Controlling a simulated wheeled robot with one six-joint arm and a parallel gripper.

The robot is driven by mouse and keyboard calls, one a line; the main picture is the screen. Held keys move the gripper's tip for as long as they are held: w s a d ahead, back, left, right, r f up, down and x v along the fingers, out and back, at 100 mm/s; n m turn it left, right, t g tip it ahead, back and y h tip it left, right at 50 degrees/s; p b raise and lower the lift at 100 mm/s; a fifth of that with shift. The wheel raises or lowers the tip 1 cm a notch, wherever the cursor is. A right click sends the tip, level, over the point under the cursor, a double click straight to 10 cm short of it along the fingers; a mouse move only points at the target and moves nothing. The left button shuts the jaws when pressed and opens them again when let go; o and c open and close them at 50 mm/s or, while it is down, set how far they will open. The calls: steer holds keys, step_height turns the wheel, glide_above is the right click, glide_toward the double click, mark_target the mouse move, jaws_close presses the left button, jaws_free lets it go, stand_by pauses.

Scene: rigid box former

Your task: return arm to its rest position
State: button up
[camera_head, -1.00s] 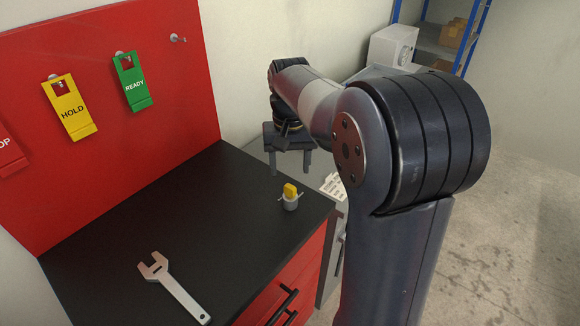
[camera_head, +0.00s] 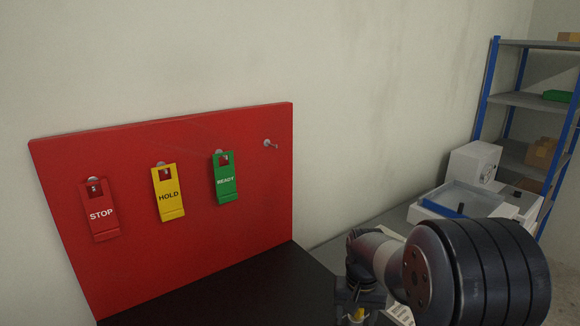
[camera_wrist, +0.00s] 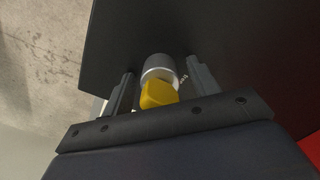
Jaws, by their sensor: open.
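My gripper (camera_head: 360,303) is low in the head view, over the right end of the black bench top, partly cut off by the bottom edge. In the wrist view its two fingers (camera_wrist: 160,70) stand apart with nothing gripped. A small grey cylinder (camera_wrist: 159,64) with a yellow block (camera_wrist: 158,95) on it shows between the fingers in that view. Whether the fingers are level with it or back from it I cannot tell. My arm reaches in from the lower right of the head view.
A red board (camera_head: 190,240) stands on the black bench top (camera_head: 235,290). Red STOP (camera_head: 102,222), yellow HOLD (camera_head: 169,203) and green READY (camera_head: 226,187) tags hang on it. A bare peg (camera_head: 271,144) is at its right. A white machine (camera_head: 472,165) and blue-framed shelves (camera_head: 492,85) stand right.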

steer(key=shift+r, duration=0.15)
step_height(320, 180, up, 11)
steer(key=shift+r, duration=0.1)
step_height(320, 180, down, 11)
steer(key=shift+r, duration=0.1)
steer(key=shift+f, duration=0.35)
steer(key=n+b, duration=0.1)
steer(key=n, duration=0.4)
steer(key=shift+n, duration=0.4)
step_height(320, 180, up, 11)
steer(key=shift+r, duration=0.1)
steer(key=shift+s, duration=0.25)
steer(key=shift+s+a, duration=0.2)
steer(key=shift+s, duration=0.4)
